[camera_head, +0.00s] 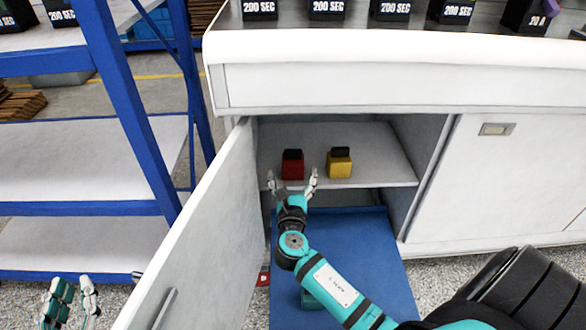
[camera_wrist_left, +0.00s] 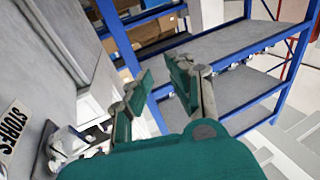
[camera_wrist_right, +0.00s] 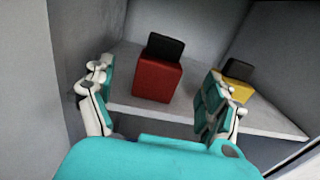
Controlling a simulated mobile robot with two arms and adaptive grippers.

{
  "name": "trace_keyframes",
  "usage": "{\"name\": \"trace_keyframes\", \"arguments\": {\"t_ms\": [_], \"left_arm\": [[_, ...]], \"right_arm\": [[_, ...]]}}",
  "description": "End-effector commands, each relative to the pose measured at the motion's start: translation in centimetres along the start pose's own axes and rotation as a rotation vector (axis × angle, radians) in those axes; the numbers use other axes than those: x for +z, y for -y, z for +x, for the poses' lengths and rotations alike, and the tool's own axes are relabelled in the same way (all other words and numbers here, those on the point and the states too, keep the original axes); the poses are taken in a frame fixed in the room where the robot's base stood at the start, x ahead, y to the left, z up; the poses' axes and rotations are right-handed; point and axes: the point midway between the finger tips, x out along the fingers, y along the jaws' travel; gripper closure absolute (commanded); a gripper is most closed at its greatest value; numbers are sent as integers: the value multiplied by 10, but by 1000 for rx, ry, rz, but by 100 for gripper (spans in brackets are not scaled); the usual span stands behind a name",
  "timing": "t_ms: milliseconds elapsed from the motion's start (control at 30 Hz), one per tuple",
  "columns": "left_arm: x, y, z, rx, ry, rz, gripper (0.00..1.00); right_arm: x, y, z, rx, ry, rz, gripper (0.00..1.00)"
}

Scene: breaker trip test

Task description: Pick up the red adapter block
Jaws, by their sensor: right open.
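The red adapter block (camera_head: 292,170), with a black top, stands upright on the shelf inside the open cabinet. In the right wrist view the red block (camera_wrist_right: 157,80) is ahead of my right gripper (camera_wrist_right: 153,98), in line with the gap between its fingers. My right gripper (camera_head: 292,181) is open and empty in front of the shelf, apart from the block. My left gripper (camera_head: 72,292) is at the lower left of the head view, outside the cabinet. The left wrist view shows my left gripper (camera_wrist_left: 152,85) with its fingers apart and nothing between them.
A yellow block (camera_head: 340,164) with a black top stands right of the red one on the shelf (camera_head: 385,165). The open cabinet door (camera_head: 205,250) stands left of my right arm. Blue-framed shelving (camera_head: 125,90) is further left. Black boxes labelled 200 SEC (camera_head: 327,10) stand on the counter.

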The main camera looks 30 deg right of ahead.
Motion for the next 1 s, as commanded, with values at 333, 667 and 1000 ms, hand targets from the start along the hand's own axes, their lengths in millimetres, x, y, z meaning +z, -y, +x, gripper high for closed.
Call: {"name": "trace_keyframes", "arguments": {"t_ms": [333, 667, 1000], "left_arm": [[-29, -4, 0, 9, -175, -5, 80], [-84, -11, -19, 27, -523, -18, 80], [-99, -13, -28, 31, -613, -22, 80]], "right_arm": [[-2, 0, 26, 1, 0, 0, 13], [-5, 2, 61, 0, 0, 1, 13], [-4, 2, 71, 1, -2, 0, 13]]}}
